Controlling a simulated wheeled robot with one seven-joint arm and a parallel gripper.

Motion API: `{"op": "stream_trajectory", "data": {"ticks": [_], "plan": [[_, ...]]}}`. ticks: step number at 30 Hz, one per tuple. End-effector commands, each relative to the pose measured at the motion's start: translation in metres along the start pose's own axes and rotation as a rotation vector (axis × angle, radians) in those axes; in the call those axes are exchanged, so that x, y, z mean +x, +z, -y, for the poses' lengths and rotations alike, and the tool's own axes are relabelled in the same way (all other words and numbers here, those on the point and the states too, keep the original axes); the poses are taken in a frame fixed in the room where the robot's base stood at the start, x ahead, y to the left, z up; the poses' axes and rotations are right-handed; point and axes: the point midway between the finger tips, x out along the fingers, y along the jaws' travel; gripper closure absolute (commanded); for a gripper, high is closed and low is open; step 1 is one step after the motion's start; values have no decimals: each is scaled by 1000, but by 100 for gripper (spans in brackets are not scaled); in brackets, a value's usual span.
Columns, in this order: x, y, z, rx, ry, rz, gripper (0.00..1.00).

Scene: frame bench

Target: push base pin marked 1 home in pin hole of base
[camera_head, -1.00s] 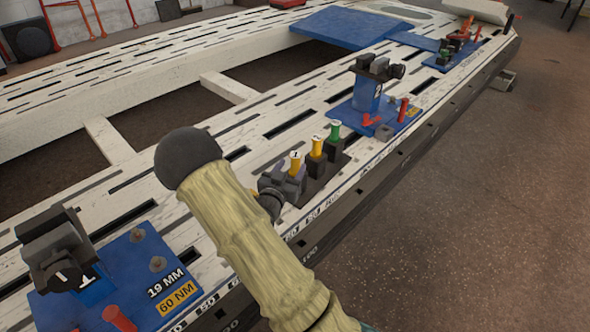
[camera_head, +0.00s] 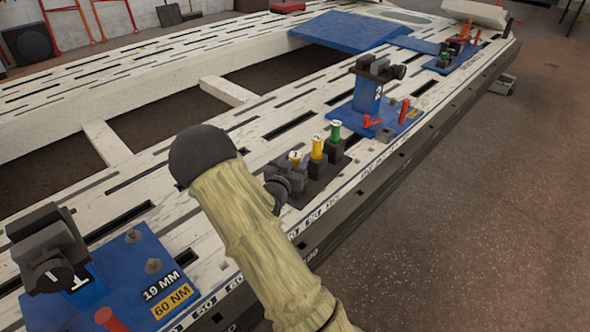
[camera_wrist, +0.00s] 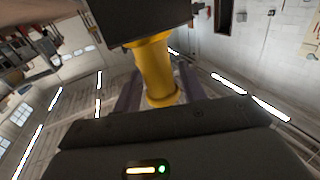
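The base pin marked 1 (camera_head: 294,157) is yellow with a white numbered top and stands at the near end of a dark rack (camera_head: 322,183). My gripper (camera_head: 291,174) is at this pin, its fingers on both sides and hiding its lower part. In the wrist view the yellow pin (camera_wrist: 156,72) lies between the two fingers (camera_wrist: 158,92), with a dark block above it; whether they touch it is unclear. The blue base marked 1 (camera_head: 127,262) is at lower left, with a dark clamp head (camera_head: 47,250) on its post. I cannot make out its pin hole.
A yellow pin marked 2 (camera_head: 317,147) and a green pin (camera_head: 335,131) stand close beside in the rack. A second blue base (camera_head: 345,118) with red pins is beyond. The white slotted frame (camera_head: 190,245) has open gaps; my arm crosses the foreground.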

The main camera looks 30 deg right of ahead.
Motion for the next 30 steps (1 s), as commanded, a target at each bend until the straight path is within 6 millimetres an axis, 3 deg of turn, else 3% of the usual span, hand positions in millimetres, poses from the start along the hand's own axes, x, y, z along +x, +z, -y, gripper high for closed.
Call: {"op": "stream_trajectory", "data": {"ticks": [1,6,12,16,30], "plan": [[0,0,0,0,0,0,69],[0,0,0,1,0,-1,99],[0,-2,0,1,0,-1,99],[0,-13,0,2,0,-2,99],[0,-95,0,3,0,-1,99]]}}
